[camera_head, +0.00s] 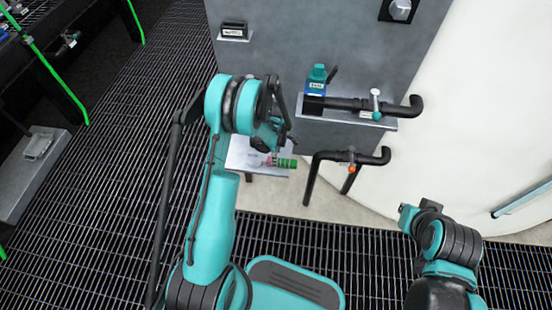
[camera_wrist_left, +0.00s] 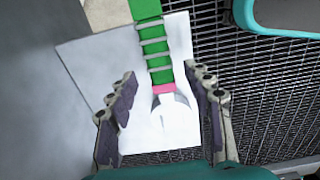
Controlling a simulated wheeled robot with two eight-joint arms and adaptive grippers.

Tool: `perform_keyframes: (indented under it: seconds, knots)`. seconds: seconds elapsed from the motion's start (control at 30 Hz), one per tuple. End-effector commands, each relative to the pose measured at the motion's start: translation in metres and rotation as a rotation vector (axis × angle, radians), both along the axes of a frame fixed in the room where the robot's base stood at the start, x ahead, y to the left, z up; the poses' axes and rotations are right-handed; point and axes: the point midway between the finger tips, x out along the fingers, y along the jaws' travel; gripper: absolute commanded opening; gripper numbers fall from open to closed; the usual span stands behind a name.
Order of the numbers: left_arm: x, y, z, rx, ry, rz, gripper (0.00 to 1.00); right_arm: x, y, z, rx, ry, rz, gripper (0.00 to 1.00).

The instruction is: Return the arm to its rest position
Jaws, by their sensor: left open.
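My left arm reaches up the middle of the head view, and its gripper (camera_head: 272,148) points down, partly hidden by the wrist. In the left wrist view the two dark-padded fingers of the left gripper (camera_wrist_left: 162,80) stand wide apart. Between them, beyond the tips, is a green ribbed piece (camera_wrist_left: 155,45) with a pink band and a pale rounded end. The fingers appear clear of it. It rests at a light shelf (camera_head: 262,170), and its green part (camera_head: 286,163) shows in the head view. Part of my right arm shows at lower right; its gripper cannot be made out.
A grey panel (camera_head: 290,55) stands behind, with a shelf (camera_head: 345,118) bearing a teal-capped bottle (camera_head: 316,82) and a black pipe (camera_head: 350,103). A lower pipe (camera_head: 328,155) has an orange-tipped valve. A large white tank (camera_head: 480,110) stands right. Dark grating (camera_head: 110,150) lies open at left.

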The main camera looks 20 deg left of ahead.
Motion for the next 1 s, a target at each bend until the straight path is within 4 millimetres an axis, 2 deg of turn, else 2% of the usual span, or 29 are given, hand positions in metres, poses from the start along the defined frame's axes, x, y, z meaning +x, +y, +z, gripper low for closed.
perform_keyframes:
  seconds: [0.1,0.3,0.5,0.83,0.93,1.0]
  knots:
    - [-0.001,0.000,0.029,0.000,0.000,0.000,0.51,0.000,0.000,0.000,0.000,0.000,0.000,0.00]
    - [-0.001,0.001,0.068,0.000,0.000,0.000,0.51,0.000,0.000,0.000,0.000,0.000,0.000,0.00]
    - [0.000,0.001,0.087,0.000,0.000,0.000,0.51,0.000,0.000,0.000,0.000,0.000,0.000,0.00]
    - [-0.001,0.000,0.095,0.000,-0.006,-0.016,0.51,0.000,0.000,0.000,0.000,0.000,0.000,0.00]
    - [-0.006,-0.004,0.114,0.006,-0.031,-0.089,0.51,0.000,0.000,0.000,0.000,0.000,0.000,0.00]
    - [-0.012,-0.008,0.137,0.013,-0.062,-0.179,0.51,0.000,0.000,0.000,0.000,0.000,0.000,0.00]
